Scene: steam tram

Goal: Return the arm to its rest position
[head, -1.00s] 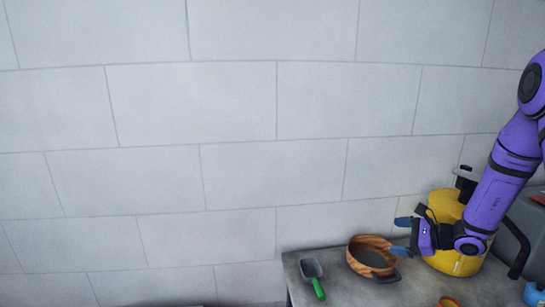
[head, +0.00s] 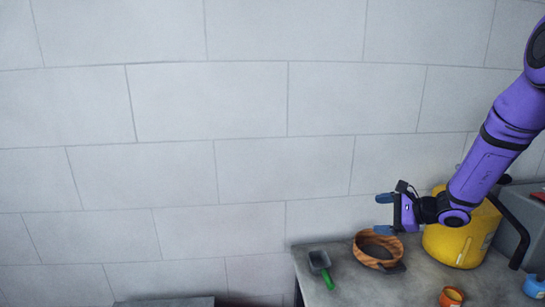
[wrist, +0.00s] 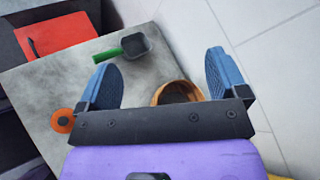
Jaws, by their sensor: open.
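My purple arm reaches in from the right in the head view. My gripper (head: 384,212) is open and empty, with its blue fingers apart. It is above the wooden bowl (head: 360,256) and in front of the yellow canister (head: 455,240). In the wrist view my gripper (wrist: 165,78) shows two blue fingers spread wide with nothing between them. The bowl also shows in the wrist view (wrist: 160,92), partly hidden behind the gripper's black bar.
A scoop with a green handle (head: 319,262) lies on the grey table (head: 345,290). An orange cup (head: 451,297) and a blue object (head: 534,287) are near the front right. A grey box (head: 512,228) stands at right. A red item (wrist: 58,35) shows in the wrist view. The tiled wall at left is bare.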

